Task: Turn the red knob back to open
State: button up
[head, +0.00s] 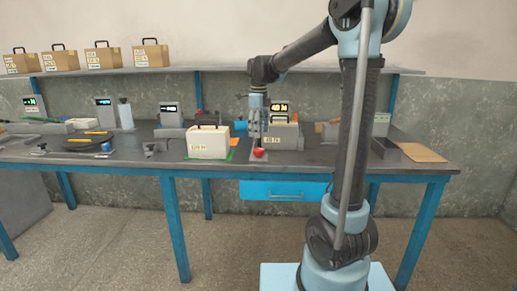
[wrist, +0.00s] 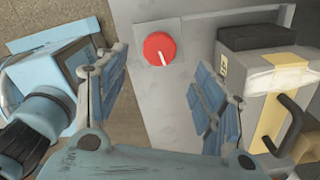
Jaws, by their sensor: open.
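The red knob (wrist: 159,48) is round with a white pointer line, set on a grey panel (wrist: 170,105) in the wrist view. The line runs from the knob's middle toward the lower edge, a little to the right. In the head view the red knob (head: 259,153) sits low at the bench's front. My gripper (wrist: 160,85) is open, with one blue-padded finger on each side of the grey panel. The knob shows beyond the gap between the fingers, not touched by them. In the head view my gripper (head: 257,135) hangs above the knob.
A cream case (head: 207,143) with a handle stands left of the knob on the bench (head: 310,155). A device with a lit display (head: 279,107) stands behind. A blue drawer (head: 285,190) is below. Cardboard boxes (head: 104,57) stand on the shelf.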

aim_at(259, 149)
notch_tip(259, 149, down, 8)
dwell(0.4)
jog(key=c, duration=1.1)
